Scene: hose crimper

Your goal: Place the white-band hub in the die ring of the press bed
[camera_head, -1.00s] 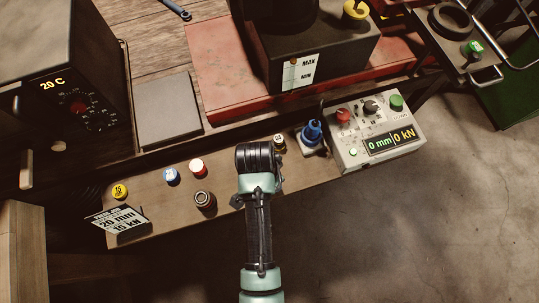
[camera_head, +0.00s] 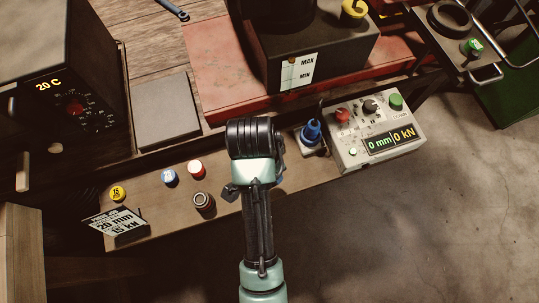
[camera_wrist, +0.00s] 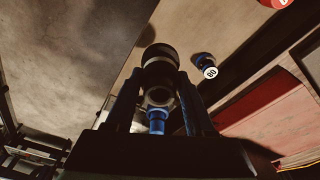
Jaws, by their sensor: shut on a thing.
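In the wrist view my gripper (camera_wrist: 160,88) is shut on a dark round hub (camera_wrist: 160,56) with a paler band, which I take as the white-band hub. It is held between the two fingertips. A black ring (camera_head: 450,17), probably the die ring, lies on a dark plate (camera_head: 433,38) at the upper right, well apart from my gripper. I cannot tell for sure that this plate is the press bed.
A control box (camera_head: 375,130) reads 0 mm, 0 kN. A black block (camera_head: 315,55) stands behind.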

